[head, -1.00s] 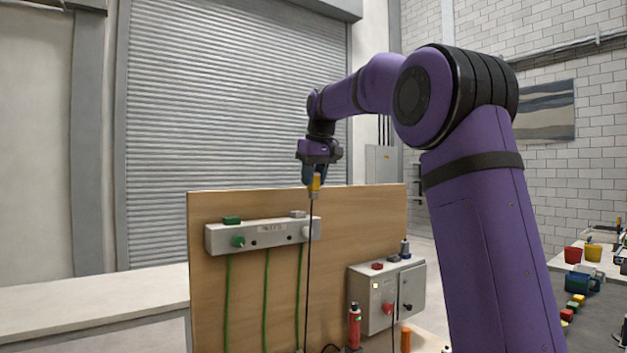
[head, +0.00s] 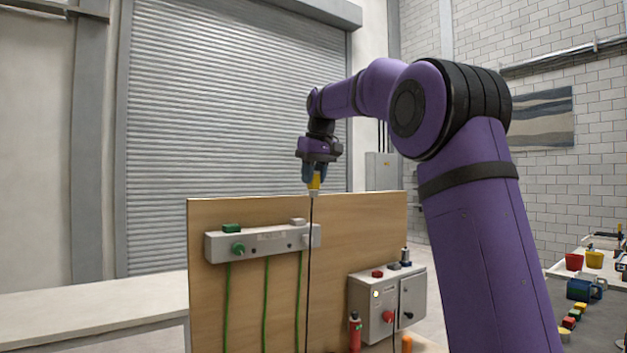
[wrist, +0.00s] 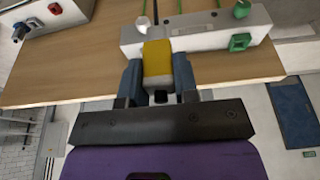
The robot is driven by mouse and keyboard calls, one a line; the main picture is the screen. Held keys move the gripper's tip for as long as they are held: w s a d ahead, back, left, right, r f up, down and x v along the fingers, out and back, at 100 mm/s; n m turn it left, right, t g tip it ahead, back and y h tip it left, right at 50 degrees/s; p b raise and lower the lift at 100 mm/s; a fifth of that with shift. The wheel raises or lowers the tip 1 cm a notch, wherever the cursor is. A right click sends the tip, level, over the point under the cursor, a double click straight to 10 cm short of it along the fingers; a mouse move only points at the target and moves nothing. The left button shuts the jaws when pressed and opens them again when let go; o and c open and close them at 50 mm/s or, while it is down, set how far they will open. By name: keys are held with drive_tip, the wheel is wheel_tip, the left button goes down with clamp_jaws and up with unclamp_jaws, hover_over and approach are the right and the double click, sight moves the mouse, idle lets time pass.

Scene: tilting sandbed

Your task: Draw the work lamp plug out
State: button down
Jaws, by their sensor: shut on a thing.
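My gripper (head: 313,176) is shut on a yellow plug (head: 314,184) and holds it up at the board's top edge, above the right part of the socket strip. The yellow plug also shows between the two blue fingers in the wrist view (wrist: 157,58). A dark cable (head: 310,235) hangs from it. The pale socket strip (head: 268,240) on the board has a green plug (head: 238,248) at its left and a white plug (head: 306,241) at its right. Dark openings show between them. No readable label tells which plug is the work lamp's.
A wooden board (head: 380,215) stands upright. A grey control box (head: 363,312) with buttons and knobs is on its right. A red bottle (head: 355,330) stands below. Green cables (head: 266,300) run down from the strip.

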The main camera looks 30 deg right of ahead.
drive_tip(key=shift+r, duration=0.15)
drive_tip(key=w, duration=0.8)
drive_tip(key=shift+a, duration=0.15)
idle(0.6)
idle(0.5)
